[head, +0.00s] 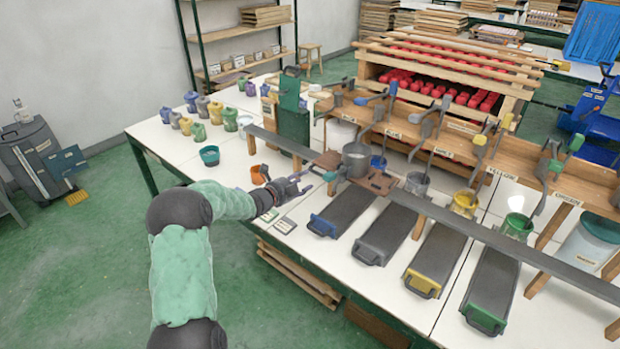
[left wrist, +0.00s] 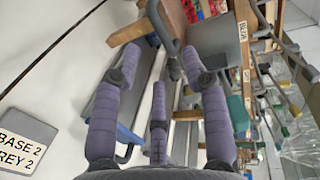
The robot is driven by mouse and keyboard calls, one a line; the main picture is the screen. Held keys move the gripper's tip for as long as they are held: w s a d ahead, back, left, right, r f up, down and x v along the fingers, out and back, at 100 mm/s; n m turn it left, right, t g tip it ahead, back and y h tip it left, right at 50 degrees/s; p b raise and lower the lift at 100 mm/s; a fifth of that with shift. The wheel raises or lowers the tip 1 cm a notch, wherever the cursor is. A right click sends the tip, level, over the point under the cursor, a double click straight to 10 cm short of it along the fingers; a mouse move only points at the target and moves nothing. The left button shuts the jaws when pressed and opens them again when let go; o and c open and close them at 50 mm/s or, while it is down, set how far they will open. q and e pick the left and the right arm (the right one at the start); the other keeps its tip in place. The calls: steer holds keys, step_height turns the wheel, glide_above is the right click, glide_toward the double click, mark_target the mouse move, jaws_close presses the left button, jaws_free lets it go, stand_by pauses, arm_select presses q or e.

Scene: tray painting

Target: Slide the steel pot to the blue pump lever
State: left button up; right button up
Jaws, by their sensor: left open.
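The steel pot (head: 356,158) stands upright on a wooden carriage (head: 378,183) on the long grey rail. The blue pump lever (head: 392,90) is above and right of the pot, on the wooden pump rack. My left gripper (head: 302,186) is open and empty, left of and in front of the carriage. A grey hooked handle (left wrist: 161,22) shows beyond its fingers (left wrist: 158,90), apart from them. My right gripper is out of view.
Long trays with blue, grey, yellow and green ends lie below the rail (head: 460,228). A grey can (head: 417,183), yellow can (head: 464,203) and green can (head: 516,226) stand behind it.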

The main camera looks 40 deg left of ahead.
arm_select(q)
steer(key=shift+v, duration=1.85)
